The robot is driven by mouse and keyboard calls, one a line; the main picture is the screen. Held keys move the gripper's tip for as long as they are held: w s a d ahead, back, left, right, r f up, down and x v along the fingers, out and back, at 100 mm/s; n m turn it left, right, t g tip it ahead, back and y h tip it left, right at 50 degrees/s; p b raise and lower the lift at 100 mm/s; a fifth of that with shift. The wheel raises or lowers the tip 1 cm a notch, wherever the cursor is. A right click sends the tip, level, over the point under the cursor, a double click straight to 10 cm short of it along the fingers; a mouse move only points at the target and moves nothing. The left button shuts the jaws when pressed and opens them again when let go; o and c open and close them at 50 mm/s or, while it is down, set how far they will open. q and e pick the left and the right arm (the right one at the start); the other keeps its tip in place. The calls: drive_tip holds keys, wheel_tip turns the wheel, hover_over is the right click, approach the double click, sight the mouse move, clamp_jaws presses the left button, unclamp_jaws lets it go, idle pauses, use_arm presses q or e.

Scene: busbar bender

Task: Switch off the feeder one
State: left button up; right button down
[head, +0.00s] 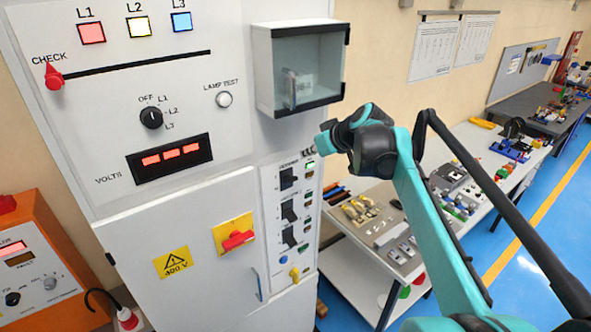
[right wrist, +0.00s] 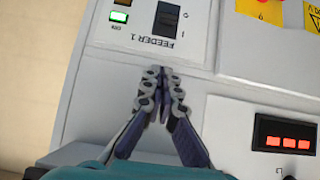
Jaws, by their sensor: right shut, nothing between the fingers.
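The feeder one switch is a black rocker (right wrist: 170,19) beside the upside-down "FEEDER 1" label in the right wrist view. In the head view the top black switch (head: 287,178) sits on the narrow grey panel. My left gripper is not in view.
A clear-fronted box (head: 300,70) juts out above the feeder panel. Two more black switches (head: 289,211) lie below. A red handle on a yellow plate (head: 237,240) is to the left. A bench (head: 350,275) with parts stands at the right.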

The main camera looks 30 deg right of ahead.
drive_tip(key=shift+w, duration=0.1)
drive_tip(key=p, duration=0.1)
hover_over(291, 179)
drive_tip(key=f, duration=0.3)
drive_tip(key=d+f, duration=0.1)
drive_tip(key=f, duration=0.1)
drive_tip(key=shift+w+f, duration=0.2)
drive_tip(key=shift+f, duration=0.15)
drive_tip(key=f, duration=0.1)
drive_tip(key=f+p, duration=0.1)
drive_tip(key=f, duration=0.1)
drive_tip(key=shift+s+f, duration=0.1)
drive_tip(key=shift+s, duration=0.25)
drive_tip(key=shift+s+f, duration=0.25)
drive_tip(key=shift+f, duration=0.3)
drive_tip(key=shift+s+f+t+b, duration=0.2)
drive_tip(key=shift+t+b, duration=0.1)
drive_tip(key=shift+b, duration=0.35)
